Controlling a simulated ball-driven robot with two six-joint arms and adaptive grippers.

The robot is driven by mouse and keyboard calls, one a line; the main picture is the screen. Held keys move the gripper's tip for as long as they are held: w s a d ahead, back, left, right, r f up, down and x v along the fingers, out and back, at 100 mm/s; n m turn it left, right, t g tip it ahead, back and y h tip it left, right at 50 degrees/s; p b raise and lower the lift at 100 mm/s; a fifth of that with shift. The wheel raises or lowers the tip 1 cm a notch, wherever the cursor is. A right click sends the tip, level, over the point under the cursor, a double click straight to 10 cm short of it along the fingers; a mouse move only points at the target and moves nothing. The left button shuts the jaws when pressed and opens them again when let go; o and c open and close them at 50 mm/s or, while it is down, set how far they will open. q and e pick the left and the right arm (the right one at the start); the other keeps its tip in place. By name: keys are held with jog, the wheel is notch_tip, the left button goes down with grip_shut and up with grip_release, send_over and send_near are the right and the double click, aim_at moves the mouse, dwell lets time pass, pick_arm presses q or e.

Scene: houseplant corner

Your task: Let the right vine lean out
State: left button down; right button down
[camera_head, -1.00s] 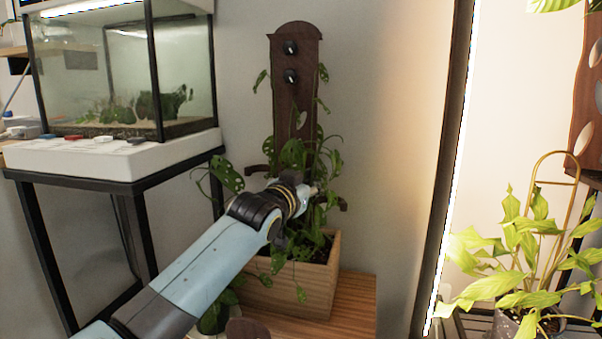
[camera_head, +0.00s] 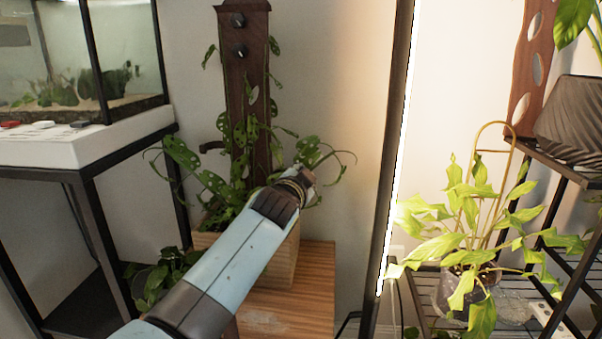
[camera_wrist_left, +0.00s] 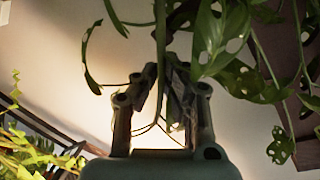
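The vine plant stands in a wooden planter box (camera_head: 287,262), partly behind my left arm, against a dark wooden board (camera_head: 243,85) with round knobs. The right vine (camera_head: 307,151) leans out to the right of the board, with a leaf and a thin looping stem near my left gripper (camera_head: 307,175). In the left wrist view, the left gripper's fingers (camera_wrist_left: 163,75) are close together, with a thin green stem running between them; holed leaves (camera_wrist_left: 215,40) hang beside them. The left vine (camera_head: 180,152) spreads left of a peg (camera_head: 211,146). My right gripper is out of view.
A fish tank (camera_head: 135,60) stands on a black-framed table at left. A wooden stool (camera_head: 310,290) carries the planter. At right, beyond a dark upright frame (camera_head: 392,150), a bright potted plant (camera_head: 465,220) stands on a slatted rack. The wall right of the vine is bare.

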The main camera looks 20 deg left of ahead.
pick_arm(q)
jog(key=shift+d, duration=0.1)
dwell(0.3)
jog(key=c, duration=1.4)
grip_release()
jog(key=s, duration=0.5)
jog(key=s+r, duration=0.1)
jog(key=s, duration=0.1)
jog(key=shift+s+d, duration=0.15)
jog(key=shift+d, duration=0.25)
